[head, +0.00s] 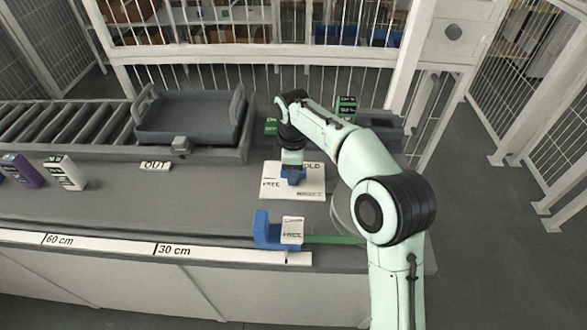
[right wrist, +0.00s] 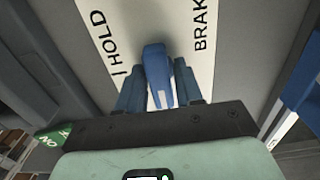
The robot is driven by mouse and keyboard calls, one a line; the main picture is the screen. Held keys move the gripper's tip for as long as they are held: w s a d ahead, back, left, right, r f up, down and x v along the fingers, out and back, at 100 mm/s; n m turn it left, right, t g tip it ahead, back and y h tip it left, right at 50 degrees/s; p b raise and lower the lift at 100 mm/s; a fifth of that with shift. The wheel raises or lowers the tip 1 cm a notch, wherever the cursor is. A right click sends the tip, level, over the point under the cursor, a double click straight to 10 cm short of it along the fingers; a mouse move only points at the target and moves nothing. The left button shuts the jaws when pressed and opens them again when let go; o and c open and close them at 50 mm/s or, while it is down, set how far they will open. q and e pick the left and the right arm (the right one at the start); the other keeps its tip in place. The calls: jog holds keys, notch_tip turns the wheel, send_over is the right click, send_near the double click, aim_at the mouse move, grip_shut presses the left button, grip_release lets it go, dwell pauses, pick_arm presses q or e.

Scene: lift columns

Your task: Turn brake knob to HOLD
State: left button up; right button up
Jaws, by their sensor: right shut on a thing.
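The brake plate (head: 311,188) is a white panel on the bench with FREE at its left and HOLD at its upper right. The blue brake knob (right wrist: 157,72) stands on it, between the words HOLD and BRAKE in the right wrist view. My right gripper (right wrist: 160,88) has its blue fingers on both sides of the knob and is shut on it. In the head view my right gripper (head: 293,174) comes down over the plate and hides most of the knob. A pale mark shows on the knob, but I cannot tell which label it points to. My left gripper is not in view.
A blue slider (head: 264,232) with a FREE label sits on the ruler edge (head: 110,246), beside a green strip (head: 335,239). A grey tray (head: 190,117) rests at the roller conveyor's end. Green boxes (head: 346,106) stand behind my arm. The bench left of the plate is mostly clear.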

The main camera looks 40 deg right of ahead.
jog(key=m+p, duration=0.1)
jog(key=m, duration=0.2)
jog(key=shift+r+p, duration=0.1)
jog(key=shift+p, duration=0.25)
jog(key=m+p, duration=0.1)
jog(key=m, duration=0.2)
jog(key=shift+m, duration=0.4)
jog(key=shift+m+p, duration=0.5)
jog(key=shift+m, duration=0.5)
jog(key=m+p, duration=0.1)
jog(key=m, duration=0.3)
